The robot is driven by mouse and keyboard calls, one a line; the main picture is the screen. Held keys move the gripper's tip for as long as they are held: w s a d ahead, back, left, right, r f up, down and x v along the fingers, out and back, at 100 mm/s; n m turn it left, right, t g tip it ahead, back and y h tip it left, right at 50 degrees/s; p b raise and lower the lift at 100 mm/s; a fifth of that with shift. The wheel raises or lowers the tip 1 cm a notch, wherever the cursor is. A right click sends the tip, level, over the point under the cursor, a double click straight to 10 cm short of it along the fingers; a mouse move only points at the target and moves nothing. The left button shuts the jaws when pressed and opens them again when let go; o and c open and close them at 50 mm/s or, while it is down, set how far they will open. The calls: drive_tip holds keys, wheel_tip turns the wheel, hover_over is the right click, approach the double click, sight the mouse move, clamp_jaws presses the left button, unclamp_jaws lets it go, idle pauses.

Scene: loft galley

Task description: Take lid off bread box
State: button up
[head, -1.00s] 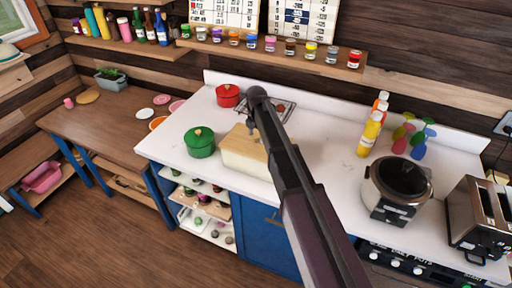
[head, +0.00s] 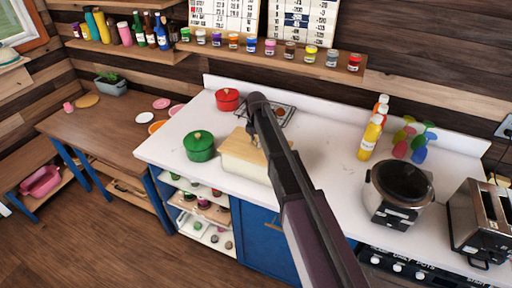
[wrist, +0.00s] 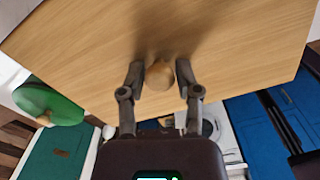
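The bread box (head: 240,171) is a cream box standing on the white counter, with a light wooden lid (head: 241,145) on top. My gripper reaches down over the lid in the head view, where my arm hides its fingers and part of the box. In the wrist view the lid (wrist: 230,40) fills the upper picture, and its round wooden knob (wrist: 160,76) sits between the two fingers of my gripper (wrist: 160,72). The fingers look closed in against both sides of the knob. The lid shows no clear gap above the box.
A green pot (head: 199,148) stands close left of the box, and a red pot (head: 228,100) behind it. Sauce bottles (head: 370,138), a cooker (head: 397,195) and a toaster (head: 482,222) stand to the right. Counter between box and cooker is clear.

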sight(256, 141)
clamp_jaws()
drive_tip(key=shift+r, duration=0.15)
wheel_tip(256, 141, up, 3)
drive_tip(key=p, duration=0.3)
drive_tip(key=shift+r+p, duration=0.2)
drive_tip(key=shift+p, duration=0.2)
drive_tip(key=s+d+r+p, duration=0.1)
drive_tip(key=s+d, duration=0.1)
drive_tip(key=s, duration=1.3)
drive_tip(key=shift+s+d+r, duration=0.15)
drive_tip(key=shift+s+d, duration=0.25)
